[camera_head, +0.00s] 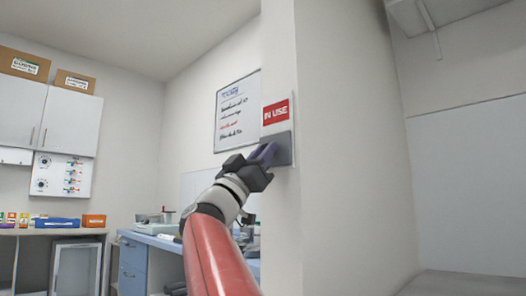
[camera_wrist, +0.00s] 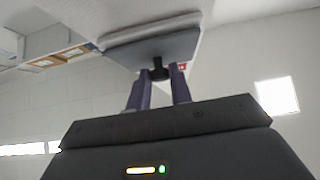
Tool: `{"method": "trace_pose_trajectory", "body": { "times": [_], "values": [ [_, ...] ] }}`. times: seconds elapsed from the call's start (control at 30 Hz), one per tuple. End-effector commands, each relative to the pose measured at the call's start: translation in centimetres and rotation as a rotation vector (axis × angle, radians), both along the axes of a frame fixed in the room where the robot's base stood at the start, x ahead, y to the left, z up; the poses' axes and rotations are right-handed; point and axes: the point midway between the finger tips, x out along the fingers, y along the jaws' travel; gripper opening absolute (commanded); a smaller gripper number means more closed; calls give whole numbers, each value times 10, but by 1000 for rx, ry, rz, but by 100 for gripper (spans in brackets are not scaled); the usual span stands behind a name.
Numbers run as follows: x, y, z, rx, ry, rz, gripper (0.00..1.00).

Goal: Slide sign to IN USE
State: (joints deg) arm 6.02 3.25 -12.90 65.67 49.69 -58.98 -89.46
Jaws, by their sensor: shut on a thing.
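The wall sign (camera_head: 265,120) is on the end face of the white wall. Its red panel reading IN USE (camera_head: 275,112) shows in the upper half. The grey sliding cover (camera_head: 284,153) sits over the lower half, and whatever is behind it is hidden. My gripper (camera_head: 268,152) is in front of the cover, its purple fingers at the cover's lower left. In the wrist view, my gripper's fingers (camera_wrist: 159,85) are shut on a small black knob (camera_wrist: 158,70) that sticks out from the grey cover (camera_wrist: 155,47). A bit of red shows beside the fingers.
The wall corner (camera_head: 298,130) runs just right of the sign. A whiteboard (camera_head: 237,110) hangs behind, to the left. A blue-fronted counter (camera_head: 150,262) with items stands below. White cabinets (camera_head: 65,122) with boxes on top are at far left.

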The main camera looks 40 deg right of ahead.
Motion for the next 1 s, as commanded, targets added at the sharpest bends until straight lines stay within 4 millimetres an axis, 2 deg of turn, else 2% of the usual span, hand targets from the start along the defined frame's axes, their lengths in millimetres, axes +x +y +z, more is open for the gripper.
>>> {"method": "trace_pose_trajectory", "body": {
  "times": [0.03, 0.27, 0.3, 0.43, 0.77, 1.0],
  "values": [
    [1, -1, -5, 8, 1, -2, 0],
    [2, -2, -6, 11, 2, -4, 0],
    [2, -2, -6, 11, 2, -4, 25],
    [2, -2, -5, 9, 1, -4, 42],
    [1, 1, -7, 7, 0, -2, 42],
    [-1, 27, -34, 8, 2, 1, 42]
  ]
}}
